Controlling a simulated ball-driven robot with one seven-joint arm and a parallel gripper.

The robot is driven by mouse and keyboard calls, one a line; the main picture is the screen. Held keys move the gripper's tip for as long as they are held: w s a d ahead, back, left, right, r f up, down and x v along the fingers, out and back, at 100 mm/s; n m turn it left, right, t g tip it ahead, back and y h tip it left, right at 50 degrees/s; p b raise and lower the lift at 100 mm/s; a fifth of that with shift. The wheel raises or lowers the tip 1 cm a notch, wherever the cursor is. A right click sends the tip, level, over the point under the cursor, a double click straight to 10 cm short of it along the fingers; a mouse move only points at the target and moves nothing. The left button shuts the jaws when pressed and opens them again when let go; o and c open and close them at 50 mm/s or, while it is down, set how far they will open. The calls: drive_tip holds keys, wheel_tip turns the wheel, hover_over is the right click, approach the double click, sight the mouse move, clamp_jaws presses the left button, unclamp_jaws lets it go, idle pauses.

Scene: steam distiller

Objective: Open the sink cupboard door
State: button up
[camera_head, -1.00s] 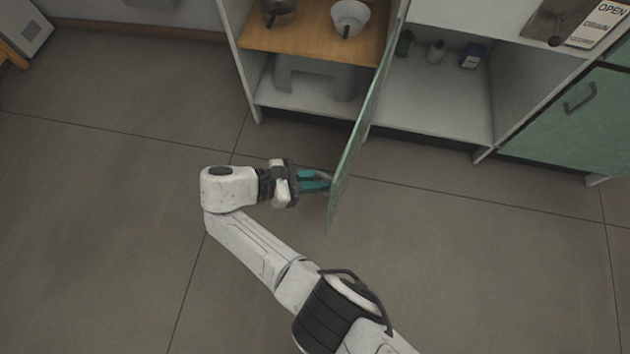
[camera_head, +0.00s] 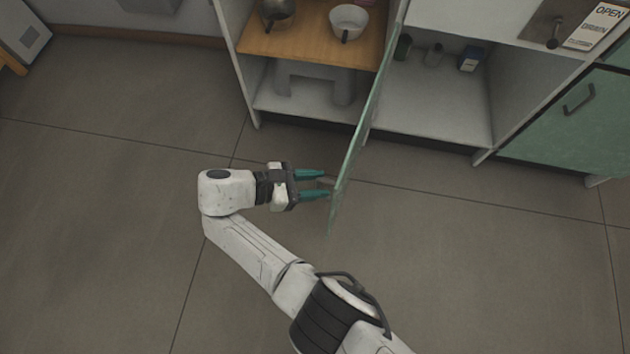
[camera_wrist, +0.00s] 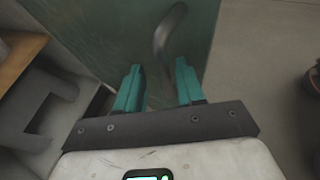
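The sink cupboard door (camera_head: 362,130) is a thin green panel seen nearly edge-on in the head view, standing swung out from the cupboard front. In the wrist view the door (camera_wrist: 100,35) fills the upper middle, with its curved grey handle (camera_wrist: 168,38) ahead of the fingers. My gripper (camera_head: 327,184) is on the left of the door, near its free end. In the wrist view my gripper (camera_wrist: 158,85) has its two teal fingers apart, with nothing held between them. The handle is just beyond the fingertips.
The open cupboard shows a wooden shelf (camera_head: 310,45) with a pot (camera_head: 277,10) and a white bowl (camera_head: 348,22). A grey stool-like object (camera_head: 315,80) stands below. Bottles stand in the right bay. Another green door (camera_head: 575,120) is closed at right. The floor to the left is clear.

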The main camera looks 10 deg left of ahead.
drive_tip(key=v, duration=1)
drive_tip(key=shift+a, duration=0.25)
drive_tip(key=shift+s, duration=0.15)
